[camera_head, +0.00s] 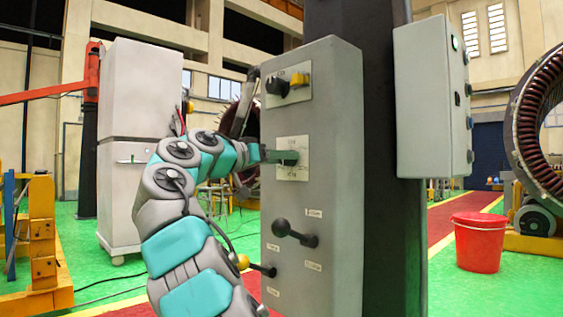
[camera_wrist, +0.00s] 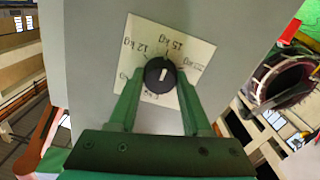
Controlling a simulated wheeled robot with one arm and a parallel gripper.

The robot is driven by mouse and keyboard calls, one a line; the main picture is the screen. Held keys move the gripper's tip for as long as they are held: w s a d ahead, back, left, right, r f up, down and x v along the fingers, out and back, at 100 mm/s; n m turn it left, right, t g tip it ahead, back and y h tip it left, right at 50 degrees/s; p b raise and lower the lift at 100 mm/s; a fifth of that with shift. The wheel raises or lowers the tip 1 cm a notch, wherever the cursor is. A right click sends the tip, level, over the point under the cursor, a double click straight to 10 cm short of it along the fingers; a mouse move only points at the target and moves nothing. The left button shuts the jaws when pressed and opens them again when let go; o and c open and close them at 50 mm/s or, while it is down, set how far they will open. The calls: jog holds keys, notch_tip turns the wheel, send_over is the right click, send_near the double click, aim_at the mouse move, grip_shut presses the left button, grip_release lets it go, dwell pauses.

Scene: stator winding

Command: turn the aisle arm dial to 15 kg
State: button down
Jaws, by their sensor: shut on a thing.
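The dial (camera_wrist: 160,75) is a round black knob with a white mark on a white plate (camera_wrist: 145,30). The plate shows upside down in the wrist view, with "12 kg" at the upper left and "15 kg" at the upper right of the knob. The white mark stands nearly upright, tilted slightly right; its exact setting I cannot tell. My gripper (camera_wrist: 160,88) has its green fingers shut on the knob, one on each side. In the head view my gripper (camera_head: 282,156) reaches the middle plate (camera_head: 297,172) on the grey cabinet (camera_head: 335,180); the knob is hidden there.
Above on the same cabinet is a black knob (camera_head: 277,86) with a yellow part beside it. Below is a black-handled lever (camera_head: 295,233). A second grey box (camera_head: 430,100) is on the dark column. A red bucket (camera_head: 479,242) stands on the floor at right.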

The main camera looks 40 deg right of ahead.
dwell(0.4)
jog(key=shift+c, duration=1.7)
grip_release()
jog(key=shift+a, duration=0.1)
jog(key=a, duration=0.7)
jog(key=shift+s+a, duration=0.3)
